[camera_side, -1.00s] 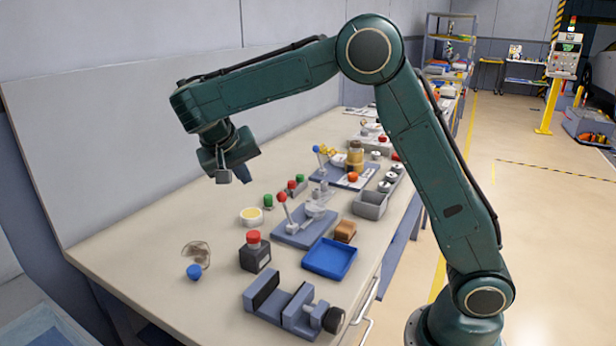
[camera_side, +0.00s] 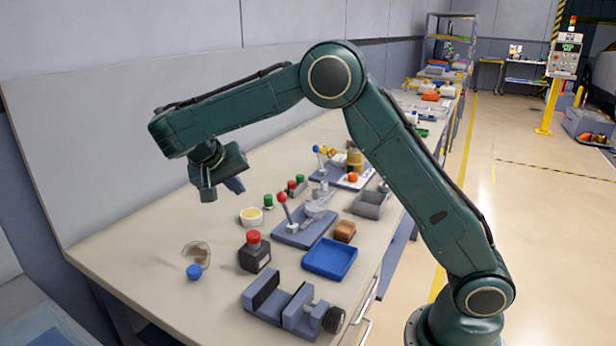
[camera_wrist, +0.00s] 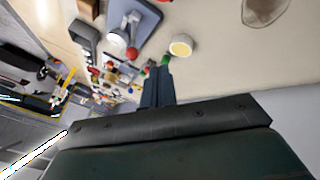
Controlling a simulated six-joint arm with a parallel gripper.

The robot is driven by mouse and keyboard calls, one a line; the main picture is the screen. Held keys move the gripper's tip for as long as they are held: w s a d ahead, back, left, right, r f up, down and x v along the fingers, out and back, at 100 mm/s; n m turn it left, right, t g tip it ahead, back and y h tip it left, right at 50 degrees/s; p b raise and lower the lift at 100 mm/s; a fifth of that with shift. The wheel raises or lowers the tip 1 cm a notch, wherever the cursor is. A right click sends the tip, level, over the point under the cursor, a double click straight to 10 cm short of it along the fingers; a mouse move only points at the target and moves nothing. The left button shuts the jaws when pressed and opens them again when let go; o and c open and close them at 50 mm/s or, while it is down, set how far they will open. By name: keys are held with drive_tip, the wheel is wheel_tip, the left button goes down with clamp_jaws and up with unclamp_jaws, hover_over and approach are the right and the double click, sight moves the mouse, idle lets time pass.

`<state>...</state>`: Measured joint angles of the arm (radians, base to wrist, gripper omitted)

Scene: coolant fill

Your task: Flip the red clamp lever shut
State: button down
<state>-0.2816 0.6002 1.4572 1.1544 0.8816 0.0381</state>
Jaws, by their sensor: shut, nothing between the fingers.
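The red clamp lever (camera_side: 282,198) stands up, tilted slightly, with a red ball on its end, on a toggle clamp with a blue-grey base plate (camera_side: 292,238). Its red knob also shows near the top of the wrist view (camera_wrist: 132,53). My gripper (camera_side: 236,186) is above the bench, to the left of the lever and higher, apart from it. Its fingers are together and empty. In the wrist view the closed fingers (camera_wrist: 157,84) point up the picture, to the right of the lever knob.
A round cup with yellow contents (camera_side: 251,216), a block with a red button (camera_side: 254,252), a blue tray (camera_side: 329,258) and a grey vise (camera_side: 294,306) surround the clamp. A blue-capped clear bottle (camera_side: 194,271) lies at the left. The bench's left part is mostly clear.

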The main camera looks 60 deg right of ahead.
drive_tip(key=s+d+f, duration=0.2)
drive_tip(key=d+f, duration=0.5)
drive_tip(key=d, duration=0.2)
idle(0.4)
drive_tip(key=shift+s+r+t, duration=0.25)
drive_tip(key=shift+s+t, duration=0.25)
idle(0.8)
drive_tip(key=m+t, duration=0.1)
drive_tip(key=t, duration=0.1)
approach(286, 210)
drive_tip(key=shift+s+d+f, duration=0.8)
drive_tip(key=shift+d+f, duration=0.35)
drive_tip(key=shift+d, duration=0.1)
drive_tip(key=shift+w+f, duration=0.1)
drive_tip(key=shift+w, duration=0.15)
drive_tip(key=shift+w+f, duration=0.2)
drive_tip(key=shift+w, duration=0.35)
